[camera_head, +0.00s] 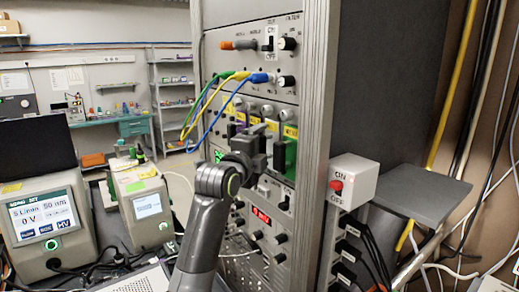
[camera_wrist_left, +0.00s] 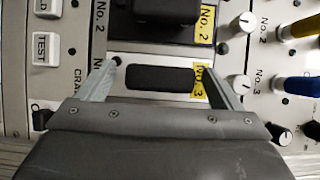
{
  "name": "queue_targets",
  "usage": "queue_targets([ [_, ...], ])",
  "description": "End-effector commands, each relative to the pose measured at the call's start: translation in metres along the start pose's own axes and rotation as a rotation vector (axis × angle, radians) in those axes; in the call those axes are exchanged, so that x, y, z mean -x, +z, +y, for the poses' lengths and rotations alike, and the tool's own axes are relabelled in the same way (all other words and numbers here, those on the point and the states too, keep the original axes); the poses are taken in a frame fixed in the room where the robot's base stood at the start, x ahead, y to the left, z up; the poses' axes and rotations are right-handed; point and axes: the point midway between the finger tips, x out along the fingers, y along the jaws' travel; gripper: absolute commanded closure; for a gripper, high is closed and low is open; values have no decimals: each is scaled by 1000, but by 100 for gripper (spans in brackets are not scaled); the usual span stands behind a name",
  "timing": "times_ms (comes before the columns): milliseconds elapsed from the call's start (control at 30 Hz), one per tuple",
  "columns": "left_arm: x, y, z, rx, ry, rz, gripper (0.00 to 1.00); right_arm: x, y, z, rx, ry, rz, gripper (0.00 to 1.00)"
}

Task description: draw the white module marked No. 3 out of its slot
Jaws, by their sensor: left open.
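The white module marked No. 3 (camera_wrist_left: 160,78) shows in the left wrist view, with a black bar handle across its face and a yellow No. 3 label (camera_wrist_left: 199,82) at its right end. My left gripper (camera_wrist_left: 160,68) is open, with one finger to each side of the black handle. A gap shows between each finger and the handle. In the head view my left gripper (camera_head: 262,142) is at the rack's front and hides most of this module. My right gripper is not in view.
The No. 2 module (camera_wrist_left: 168,10) with its dark handle sits just above in the wrist view. Knobs (camera_wrist_left: 247,22) and coloured plugs line the panel to the right. Coloured cables (camera_head: 225,78) hang above my gripper in the head view. A switch box (camera_head: 352,182) is on the rack's right side.

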Motion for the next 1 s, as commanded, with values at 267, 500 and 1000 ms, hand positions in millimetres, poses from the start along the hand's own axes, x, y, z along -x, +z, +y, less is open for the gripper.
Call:
queue_targets([
  [267, 0, 0, 0, 0, 0, 0, 38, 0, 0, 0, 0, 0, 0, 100],
  [500, 0, 0, 0, 0, 0, 0, 69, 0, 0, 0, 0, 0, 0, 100],
  [1000, 1, 0, -2, 0, -4, 0, 79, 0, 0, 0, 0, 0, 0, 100],
])
